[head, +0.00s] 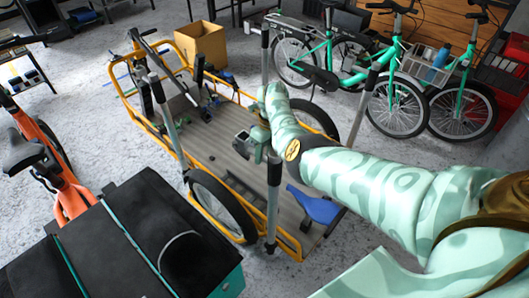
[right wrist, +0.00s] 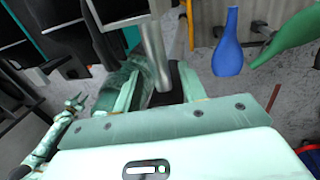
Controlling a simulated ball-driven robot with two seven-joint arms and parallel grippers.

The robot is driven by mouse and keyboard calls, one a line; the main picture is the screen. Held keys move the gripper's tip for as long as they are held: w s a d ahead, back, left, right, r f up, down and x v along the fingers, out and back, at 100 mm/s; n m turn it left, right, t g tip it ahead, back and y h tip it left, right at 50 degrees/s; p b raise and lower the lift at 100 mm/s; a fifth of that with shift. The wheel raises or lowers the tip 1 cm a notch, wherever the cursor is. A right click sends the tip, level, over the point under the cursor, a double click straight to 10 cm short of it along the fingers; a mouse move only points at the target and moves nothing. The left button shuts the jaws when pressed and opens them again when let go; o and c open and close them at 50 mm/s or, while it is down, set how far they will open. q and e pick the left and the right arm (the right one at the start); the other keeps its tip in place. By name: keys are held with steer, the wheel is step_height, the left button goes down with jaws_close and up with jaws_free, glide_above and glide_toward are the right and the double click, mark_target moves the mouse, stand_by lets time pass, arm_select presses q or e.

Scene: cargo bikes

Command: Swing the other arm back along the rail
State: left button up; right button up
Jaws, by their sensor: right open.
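A long cargo bike with a yellow frame rail (head: 125,92) and a grey slatted deck (head: 210,150) stands mid-view. Grey upright arms rise at its sides: one at the near right (head: 273,195), one at the left (head: 168,125), one at the back (head: 264,55).
Mint bikes (head: 395,100) stand at the upper right. A cardboard box (head: 200,45) stands behind.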

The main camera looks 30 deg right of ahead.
steer(key=d+r+p, duration=0.1)
steer(key=r+p, duration=0.2)
steer(key=r, duration=0.5)
steer(key=w+d+r+p, duration=0.1)
steer(key=d+r+p, duration=0.1)
steer(key=r, duration=0.6)
steer(key=shift+p, duration=0.55)
